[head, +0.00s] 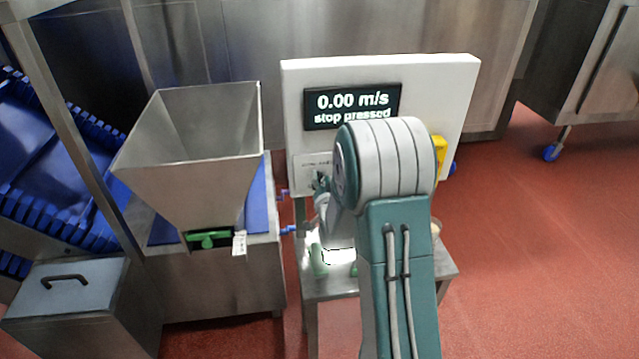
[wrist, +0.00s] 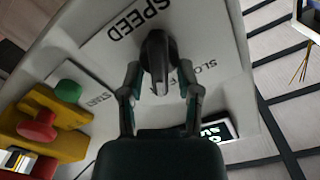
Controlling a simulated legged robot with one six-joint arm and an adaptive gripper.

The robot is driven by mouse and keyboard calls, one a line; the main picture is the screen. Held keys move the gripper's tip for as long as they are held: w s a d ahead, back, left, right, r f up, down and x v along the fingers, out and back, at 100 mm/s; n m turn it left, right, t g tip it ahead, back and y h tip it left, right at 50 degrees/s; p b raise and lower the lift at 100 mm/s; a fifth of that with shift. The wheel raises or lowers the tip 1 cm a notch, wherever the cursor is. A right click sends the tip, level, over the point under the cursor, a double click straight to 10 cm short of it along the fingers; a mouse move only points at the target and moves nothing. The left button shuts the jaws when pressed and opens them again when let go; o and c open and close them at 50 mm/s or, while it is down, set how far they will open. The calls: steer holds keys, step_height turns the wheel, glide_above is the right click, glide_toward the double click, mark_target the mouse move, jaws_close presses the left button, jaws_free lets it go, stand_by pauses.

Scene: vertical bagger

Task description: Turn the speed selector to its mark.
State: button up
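The speed selector (wrist: 157,55) is a dark knob on a white plate lettered SPEED in the wrist view. A pale pointer line shows on its end facing my gripper. The lettering appears upside down, and the smaller words beside the knob are partly hidden, so I cannot tell which mark is meant. My gripper (wrist: 160,80) is open, with one finger on each side of the knob and a visible gap on both sides.
In the wrist view, a green button (wrist: 68,91) and a red button (wrist: 38,125) on a yellow housing (wrist: 66,112) are left of my gripper. In the head view, a steel hopper (head: 190,180) stands left of the panel, and a small steel table (head: 330,288) stands below it.

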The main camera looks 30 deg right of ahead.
steer(key=n, duration=0.6)
steer(key=shift+a, duration=0.3)
steer(key=shift+w+a+f+n, duration=0.1)
steer(key=shift+a+n, duration=0.05)
steer(key=shift+n, duration=1.4)
steer(key=shift+a+f+n, duration=0.1)
steer(key=shift+a+n, duration=0.05)
steer(key=shift+n, duration=1.4)
steer(key=o, duration=1.2)
steer(key=shift+r, duration=0.1)
steer(key=v, duration=0.5)
steer(key=v, duration=0.7)
steer(key=shift+a, duration=0.1)
